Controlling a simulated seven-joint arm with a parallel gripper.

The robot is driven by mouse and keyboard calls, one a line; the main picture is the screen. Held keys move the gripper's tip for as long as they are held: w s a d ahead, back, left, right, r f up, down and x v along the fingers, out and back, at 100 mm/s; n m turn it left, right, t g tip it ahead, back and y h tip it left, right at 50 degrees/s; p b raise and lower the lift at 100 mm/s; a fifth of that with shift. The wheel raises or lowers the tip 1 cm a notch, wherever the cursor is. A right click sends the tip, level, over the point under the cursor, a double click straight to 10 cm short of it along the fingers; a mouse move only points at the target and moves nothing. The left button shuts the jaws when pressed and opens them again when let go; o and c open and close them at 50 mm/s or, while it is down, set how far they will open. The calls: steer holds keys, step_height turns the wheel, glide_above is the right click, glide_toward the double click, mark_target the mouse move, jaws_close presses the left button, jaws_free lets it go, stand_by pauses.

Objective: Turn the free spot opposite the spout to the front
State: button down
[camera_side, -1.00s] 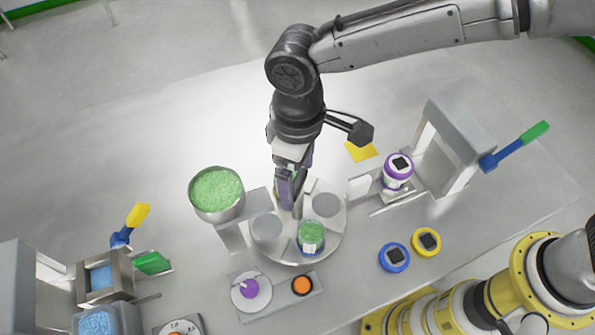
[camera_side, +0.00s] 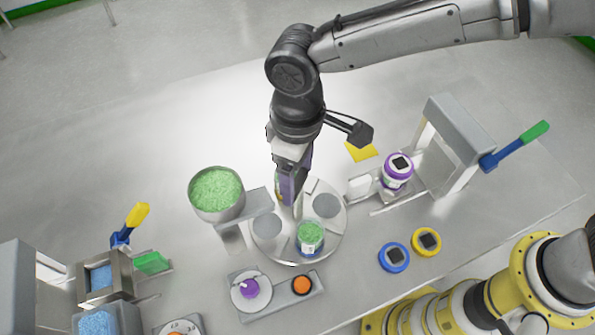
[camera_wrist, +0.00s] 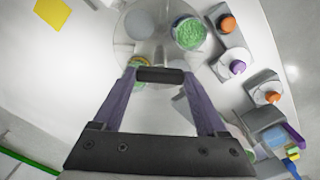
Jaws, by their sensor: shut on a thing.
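The round turntable (camera_side: 325,240) stands mid-bench and shows in the wrist view (camera_wrist: 161,20). A jar of green granules (camera_side: 311,236) sits at its front; it also shows in the wrist view (camera_wrist: 188,33). Bare grey spots lie at its left (camera_side: 266,226) and right (camera_side: 326,206). Another container (camera_wrist: 138,61) with green and yellow on it is partly hidden behind my fingers. The spout's arm (camera_side: 258,200) reaches from the green-filled bowl (camera_side: 216,192) towards the turntable's left. My gripper (camera_side: 291,200) is shut on a handle at the turntable; the grip itself is mostly hidden.
A purple-lidded jar (camera_side: 398,171) stands at the press on the right. Blue (camera_side: 394,257) and yellow (camera_side: 427,241) lids lie front right. A purple knob (camera_side: 250,288) and an orange button (camera_side: 303,284) are in front. A yellow-ringed robot arm (camera_side: 520,285) occupies the front right.

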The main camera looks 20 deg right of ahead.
steer(key=shift+r+m, duration=0.1)
steer(key=shift+m, duration=6.4)
steer(key=shift+r+m, duration=0.1)
steer(key=shift+m, duration=2.2)
steer(key=shift+c, duration=1)
jaws_free()
steer(key=shift+o, duration=1)
